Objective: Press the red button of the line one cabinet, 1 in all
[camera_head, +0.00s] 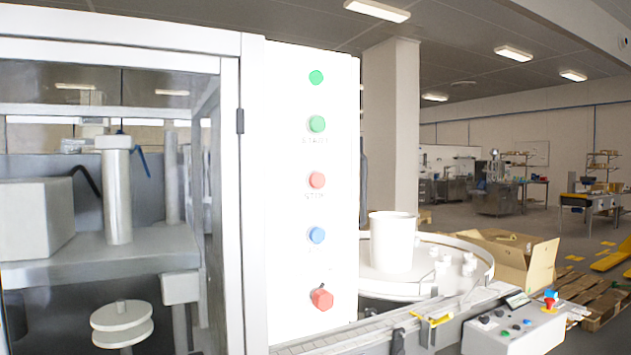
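A white cabinet panel (283,205) stands upright in the middle of the head view. It carries a column of buttons: a small green one (316,77) at the top, a green button (317,124) labelled START, a red button (317,180) with a faint label that seems to read STOP, and a blue button (317,235). A larger red knob-like button (322,299) sticks out at the bottom. All the buttons are unobstructed. Neither of my grippers shows in this view.
Left of the panel is a glass-fronted machine enclosure with a metal cylinder (117,195) inside. On the right are a round turntable (470,250) with a white tub (392,243), a conveyor rail (370,331), a control box (520,325), an open cardboard box (525,262) and a wooden pallet (592,297).

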